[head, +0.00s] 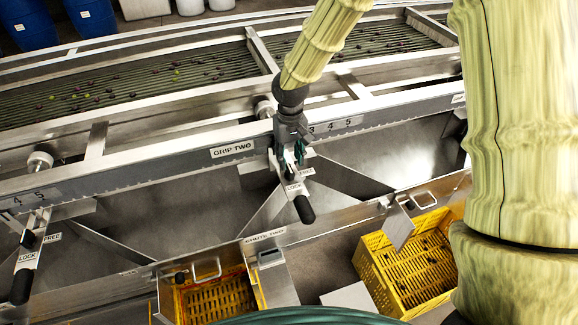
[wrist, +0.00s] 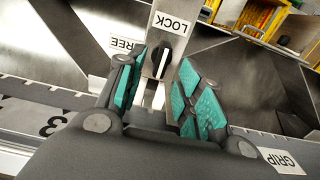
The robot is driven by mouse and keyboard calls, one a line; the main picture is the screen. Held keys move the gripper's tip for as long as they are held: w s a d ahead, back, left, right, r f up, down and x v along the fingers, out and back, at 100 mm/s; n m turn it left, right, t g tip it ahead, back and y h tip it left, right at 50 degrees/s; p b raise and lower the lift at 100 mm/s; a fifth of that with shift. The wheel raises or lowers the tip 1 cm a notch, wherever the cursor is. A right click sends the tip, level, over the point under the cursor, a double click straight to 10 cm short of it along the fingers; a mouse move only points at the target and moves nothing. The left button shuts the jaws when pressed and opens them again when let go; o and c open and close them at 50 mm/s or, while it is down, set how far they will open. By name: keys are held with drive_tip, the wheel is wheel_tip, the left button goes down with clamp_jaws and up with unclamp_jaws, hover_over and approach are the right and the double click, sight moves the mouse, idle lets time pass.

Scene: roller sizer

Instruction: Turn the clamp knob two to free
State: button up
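In the wrist view, clamp knob two (wrist: 162,58) is a small black knob with a white stripe. Its long axis runs roughly toward the LOCK label (wrist: 172,24); the FREE label (wrist: 127,45), partly covered by a finger, is to its left. My gripper (wrist: 163,82) is open, with teal finger pads on both sides of the knob and visible gaps beside it; I cannot tell whether the tips reach its depth. In the head view, my gripper (head: 290,150) is at the GRIP TWO station and mostly hides the knob. A black-handled lever (head: 304,208) sticks out below the plate.
A steel rail (head: 150,170) with a number scale crosses the front of the roller bed (head: 130,85). Another station with a black lever (head: 21,287) is at left. Yellow crates (head: 375,275) stand below the steel chutes. Sloped dividers flank the plate.

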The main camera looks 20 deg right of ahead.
sight(290, 168)
drive_tip(key=shift+s+a+f+p, duration=0.1)
drive_tip(key=shift+f+p, duration=0.35)
drive_tip(key=shift+f, duration=2)
clamp_jaws()
